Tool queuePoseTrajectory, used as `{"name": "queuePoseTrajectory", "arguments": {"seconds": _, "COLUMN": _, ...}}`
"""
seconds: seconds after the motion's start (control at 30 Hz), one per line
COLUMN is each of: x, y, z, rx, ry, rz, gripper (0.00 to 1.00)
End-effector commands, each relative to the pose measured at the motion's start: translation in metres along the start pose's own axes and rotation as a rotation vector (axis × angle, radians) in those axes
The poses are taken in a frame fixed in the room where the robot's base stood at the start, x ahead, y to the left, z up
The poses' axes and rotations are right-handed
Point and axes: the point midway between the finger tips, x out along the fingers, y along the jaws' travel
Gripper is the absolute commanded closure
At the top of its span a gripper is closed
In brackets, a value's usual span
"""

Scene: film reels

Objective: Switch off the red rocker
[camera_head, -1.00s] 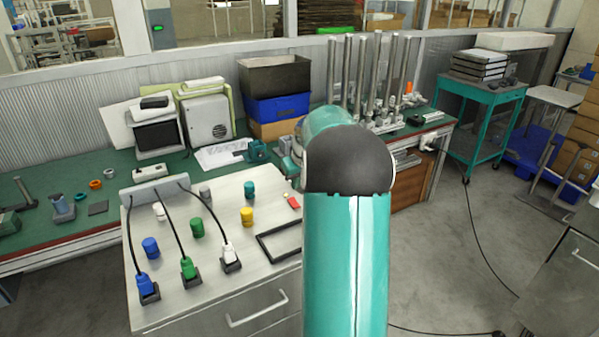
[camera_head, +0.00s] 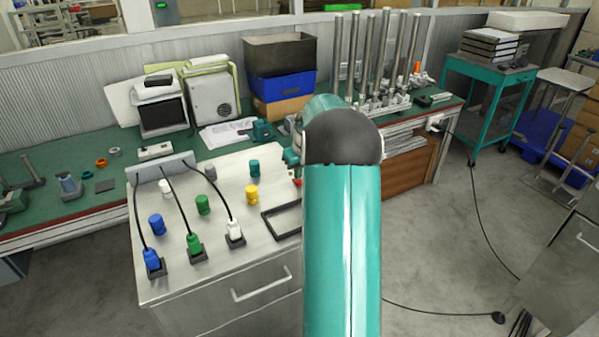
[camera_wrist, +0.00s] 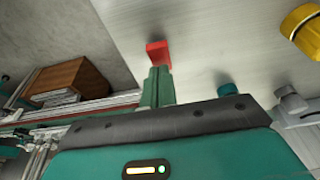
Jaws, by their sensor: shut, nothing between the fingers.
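The red rocker (camera_wrist: 158,52) shows in the wrist view as a small red block on the pale metal cabinet top, just beyond my fingertips. In the head view only a sliver of it (camera_head: 297,182) shows at the left edge of my arm. My gripper (camera_wrist: 158,70) has its two teal fingers together, with nothing between them. The fingertips overlap the rocker's lower edge in the wrist view; I cannot tell whether they touch it. My arm hides most of the gripper in the head view.
On the cabinet top (camera_head: 225,179) stand a yellow knob (camera_head: 252,195), a teal knob (camera_head: 254,167) and a green knob (camera_head: 203,205). A black frame (camera_head: 281,221) lies near the front right. Blue, green and white plugs with cables stand at the left and front.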

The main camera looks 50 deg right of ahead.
Motion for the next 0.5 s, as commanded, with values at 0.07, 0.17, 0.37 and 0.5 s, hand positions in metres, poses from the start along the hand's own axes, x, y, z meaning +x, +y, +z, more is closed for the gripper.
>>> {"name": "queuePoseTrajectory", "arguments": {"seconds": 0.07, "x": 0.002, "y": 0.0, "z": 0.003, "rx": 0.002, "ry": -0.001, "rz": -0.003, "gripper": 1.0}}
{"name": "queuePoseTrajectory", "arguments": {"seconds": 0.17, "x": 0.003, "y": -0.001, "z": 0.003, "rx": 0.002, "ry": -0.002, "rz": -0.004, "gripper": 1.0}}
{"name": "queuePoseTrajectory", "arguments": {"seconds": 0.37, "x": 0.003, "y": -0.001, "z": 0.009, "rx": 0.003, "ry": -0.006, "rz": -0.005, "gripper": 1.0}}
{"name": "queuePoseTrajectory", "arguments": {"seconds": 0.5, "x": 0.001, "y": -0.001, "z": 0.016, "rx": 0.004, "ry": -0.008, "rz": -0.006, "gripper": 1.0}}
